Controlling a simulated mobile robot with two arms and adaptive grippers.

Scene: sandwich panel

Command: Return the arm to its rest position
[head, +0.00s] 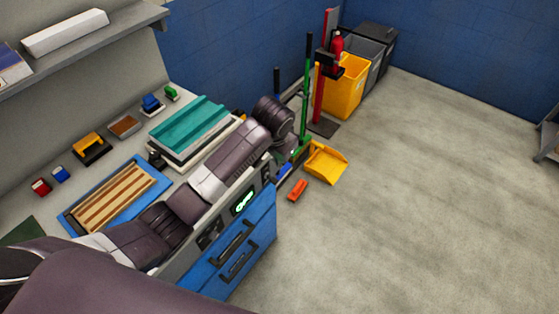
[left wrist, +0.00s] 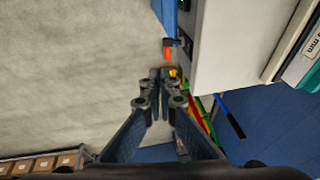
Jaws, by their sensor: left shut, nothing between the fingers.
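My left arm (head: 225,165) reaches from the lower left across the workbench, bent, with its wrist over the bench's far right end. In the left wrist view my left gripper (left wrist: 160,76) has its fingers together with nothing between them, and it points at the floor and cleaning tools. In the head view the left gripper's fingers are mostly hidden behind the wrist. My right gripper shows in neither view.
The bench holds a striped wooden board (head: 118,194) on a blue tray and a teal panel (head: 190,122). A yellow dustpan (head: 326,164), an orange item (head: 298,189), a green-handled tool (head: 305,100) and a yellow bin (head: 345,88) stand beyond the bench.

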